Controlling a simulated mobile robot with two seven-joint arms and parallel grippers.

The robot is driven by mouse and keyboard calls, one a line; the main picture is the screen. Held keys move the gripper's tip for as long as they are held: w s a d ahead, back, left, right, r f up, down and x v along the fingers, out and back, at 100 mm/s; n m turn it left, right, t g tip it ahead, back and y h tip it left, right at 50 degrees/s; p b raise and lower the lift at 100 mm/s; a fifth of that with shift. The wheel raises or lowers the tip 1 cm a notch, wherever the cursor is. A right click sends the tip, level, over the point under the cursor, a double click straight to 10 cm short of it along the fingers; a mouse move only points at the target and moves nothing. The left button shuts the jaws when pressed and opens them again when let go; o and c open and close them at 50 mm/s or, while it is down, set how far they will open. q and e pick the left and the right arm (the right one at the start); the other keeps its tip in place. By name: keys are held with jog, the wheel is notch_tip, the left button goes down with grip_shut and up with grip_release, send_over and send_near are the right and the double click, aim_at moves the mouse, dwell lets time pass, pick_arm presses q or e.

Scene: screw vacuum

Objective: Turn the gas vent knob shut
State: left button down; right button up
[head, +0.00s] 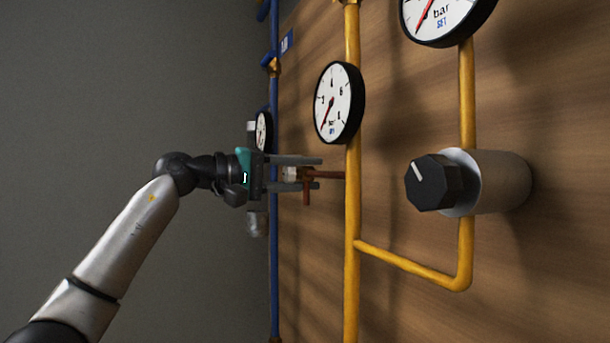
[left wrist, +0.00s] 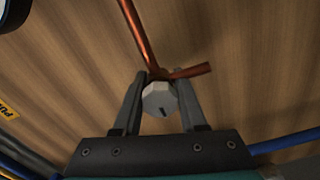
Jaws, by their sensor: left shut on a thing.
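A small pale grey, many-sided knob (left wrist: 158,98) with a dark mark on its face sits at a copper pipe joint in the left wrist view. The knob also shows small and partly covered in the head view (head: 290,174). My left gripper (head: 318,173) comes in from the left, its fingers pointing at the wooden panel. In the left wrist view, my left gripper (left wrist: 160,78) has one finger on each side of the knob and is shut on it. The fingers hide the knob's sides. My right gripper is in neither view.
A larger black knob (head: 435,183) on a grey cylinder (head: 500,182) stands out from the wooden panel at the right. Yellow pipes (head: 353,215) run between it and my left gripper. Round gauges (head: 339,103) sit above. A blue pipe (head: 274,290) runs along the panel's left edge.

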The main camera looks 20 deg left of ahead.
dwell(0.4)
pick_arm(q)
jog(key=shift+c, duration=2.3)
grip_release()
jog(key=b+v, duration=0.4)
jog(key=v, duration=1.1)
jog(key=shift+s+a, duration=0.1)
